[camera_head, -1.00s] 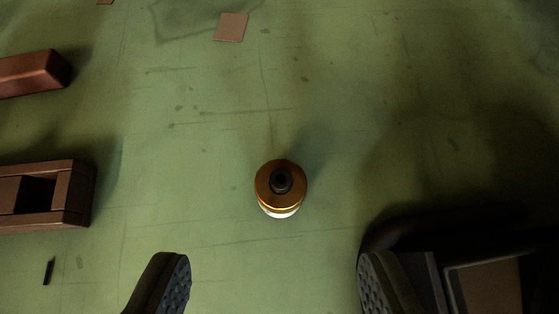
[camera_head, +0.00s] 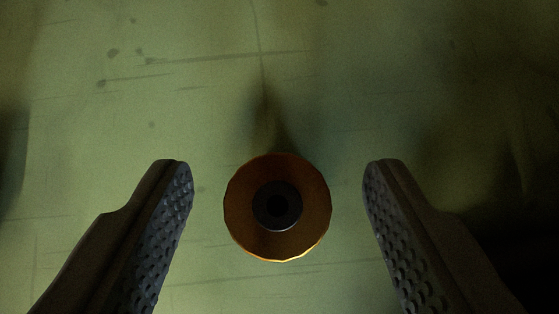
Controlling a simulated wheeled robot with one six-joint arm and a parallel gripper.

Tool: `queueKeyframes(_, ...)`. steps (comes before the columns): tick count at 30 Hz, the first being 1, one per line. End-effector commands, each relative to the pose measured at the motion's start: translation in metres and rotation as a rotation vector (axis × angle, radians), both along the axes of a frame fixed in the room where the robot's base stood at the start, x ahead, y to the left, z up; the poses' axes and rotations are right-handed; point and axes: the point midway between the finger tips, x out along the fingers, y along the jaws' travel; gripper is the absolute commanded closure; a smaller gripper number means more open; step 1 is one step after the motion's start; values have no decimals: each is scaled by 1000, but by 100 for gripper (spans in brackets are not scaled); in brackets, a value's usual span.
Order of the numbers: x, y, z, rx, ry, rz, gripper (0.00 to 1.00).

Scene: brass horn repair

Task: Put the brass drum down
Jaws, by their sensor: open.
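The brass drum (camera_head: 246,222) is a round, orange-brass piece with a dark round knob with a hole in the middle of its top. It stands on the green work surface, seen from above, a little below the middle of the view. My gripper (camera_head: 278,180) is open, with one textured dark finger on each side of the drum. A gap shows between each finger and the drum, so neither finger appears to touch it. The drum's sides and base are hidden beneath its top.
The green surface (camera_head: 190,80) is stained and scratched, and clear beyond the drum. A dark shape, too dim to name, shows at the left edge. The lower right is in deep shadow.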

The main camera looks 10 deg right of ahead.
Motion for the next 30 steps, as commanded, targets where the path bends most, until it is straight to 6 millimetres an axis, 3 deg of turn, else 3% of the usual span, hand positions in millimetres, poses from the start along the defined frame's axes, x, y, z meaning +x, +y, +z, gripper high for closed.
queueKeyframes(4,0,0,0,0,0,0,48)
queueKeyframes(12,0,0,1,0,-1,0,99)
queueKeyframes(22,0,0,9,0,-3,1,100)
queueKeyframes(30,0,0,55,0,-4,1,100)
